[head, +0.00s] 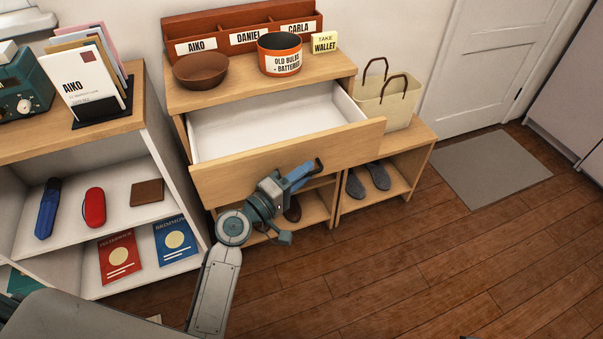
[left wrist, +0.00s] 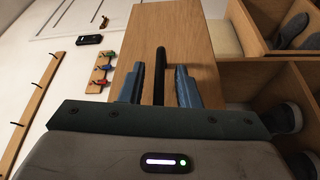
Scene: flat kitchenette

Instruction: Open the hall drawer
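The hall drawer (head: 240,176) is pulled well out of the wooden hall cabinet. Its white inside (head: 270,125) shows and looks empty. My left gripper (head: 303,172) is at the right part of the drawer front. In the left wrist view, its two blue fingers (left wrist: 160,88) stand apart, one on each side of the dark bar handle (left wrist: 160,68). A gap shows between the handle and each finger, so the gripper is open around the handle. The handle also shows past the fingers in the head view (head: 319,164). My right gripper is not in view.
A bowl (head: 201,70), a tin of old bulbs and batteries (head: 280,54) and a name-labelled letter rack (head: 245,40) stand on the cabinet top. A shelf unit (head: 150,140) is at left. A basket (head: 388,101) and shoes (head: 366,180) are at right. Floor (head: 400,270) in front is clear.

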